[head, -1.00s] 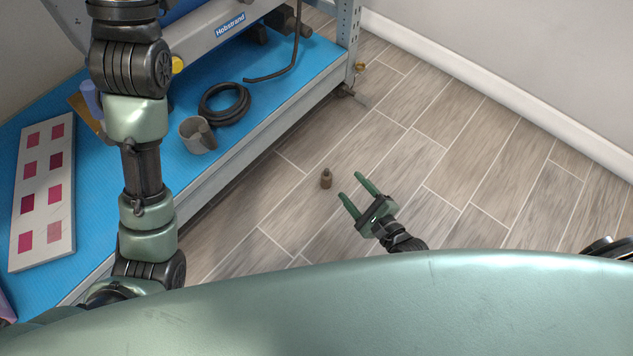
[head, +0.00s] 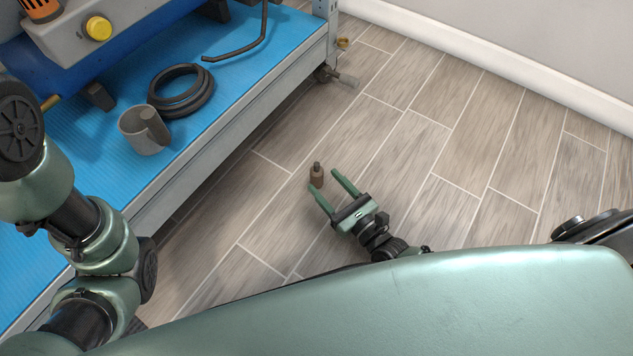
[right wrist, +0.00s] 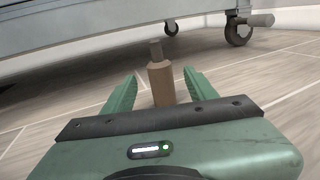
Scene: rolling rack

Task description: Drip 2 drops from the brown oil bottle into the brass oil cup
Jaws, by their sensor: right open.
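The brown oil bottle (head: 316,175) stands upright on the tiled floor, with a dark narrow top. My right gripper (head: 323,180) is open, its two green fingers pointing at the bottle. In the right wrist view the bottle (right wrist: 160,82) appears between the fingertips, and neither finger is clearly touching it; I cannot tell exactly how deep it sits. A small brass-coloured piece (head: 343,43) on the rack's corner post, above a caster, may be the brass oil cup. My left arm shows at the left, but its gripper is out of view.
A caster (right wrist: 238,32) stands beyond the bottle. The floor to the right is clear, up to the white skirting board.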

